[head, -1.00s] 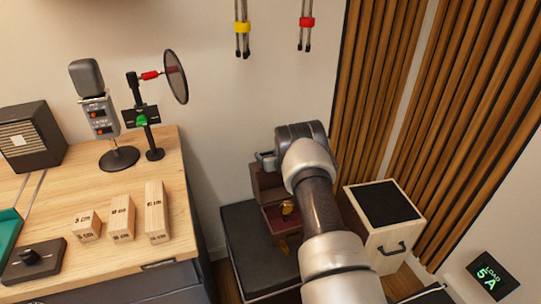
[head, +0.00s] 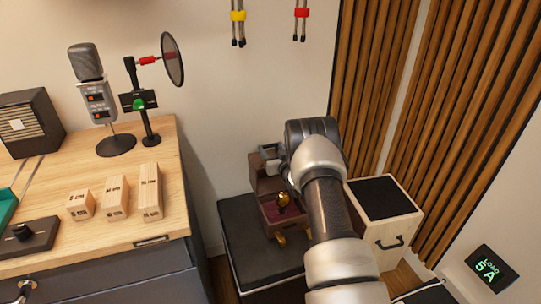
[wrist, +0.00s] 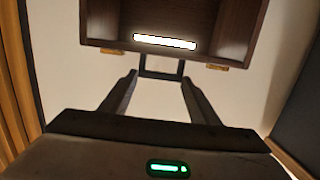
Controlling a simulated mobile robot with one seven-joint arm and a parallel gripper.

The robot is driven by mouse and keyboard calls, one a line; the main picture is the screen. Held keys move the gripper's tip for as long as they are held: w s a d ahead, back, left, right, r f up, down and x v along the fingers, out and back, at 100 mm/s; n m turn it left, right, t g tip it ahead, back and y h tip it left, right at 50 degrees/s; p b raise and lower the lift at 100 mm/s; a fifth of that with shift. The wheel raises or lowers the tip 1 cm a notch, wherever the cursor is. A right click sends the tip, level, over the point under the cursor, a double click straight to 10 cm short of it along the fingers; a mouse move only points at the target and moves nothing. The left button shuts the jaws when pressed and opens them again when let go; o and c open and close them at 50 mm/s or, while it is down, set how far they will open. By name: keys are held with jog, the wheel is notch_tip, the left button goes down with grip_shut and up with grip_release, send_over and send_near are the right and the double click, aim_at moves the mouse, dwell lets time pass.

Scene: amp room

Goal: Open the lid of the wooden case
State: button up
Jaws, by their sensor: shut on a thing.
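The wooden case (head: 287,219) is small and brown with a dark red lining, and sits on a black padded top. Its lid (head: 265,172) is raised and stands up at the back. A gold-coloured thing (head: 283,201) shows inside the case. My gripper (head: 271,155) is at the lid's upper edge, partly hidden by my arm. In the wrist view my gripper (wrist: 160,76) is shut on a dark frame-like handle (wrist: 161,75) at the lid's edge. The dark wooden lid (wrist: 178,22) fills the top there, with brass fittings and a bright white strip.
A light wooden box (head: 388,214) with a black top and dark handle stands right of the case. A desk (head: 120,225) at left holds a microphone (head: 95,85), a round filter and wooden blocks. Wooden slats (head: 385,90) line the wall behind.

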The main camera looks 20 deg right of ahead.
jog(key=shift+s+f, duration=0.1)
jog(key=shift+s, duration=0.55)
jog(key=o, duration=1.5)
jog(key=shift+w, duration=0.1)
jog(key=shift+s, duration=0.35)
jog(key=s+p, duration=0.1)
jog(key=s, duration=0.4)
jog(key=s+r+p, duration=0.1)
jog(key=s, duration=0.5)
jog(key=s+r+p, duration=0.1)
jog(key=s, duration=0.4)
jog(key=shift+s+d+r, duration=0.2)
jog(key=shift+s+d, duration=0.05)
jog(key=shift+s, duration=0.05)
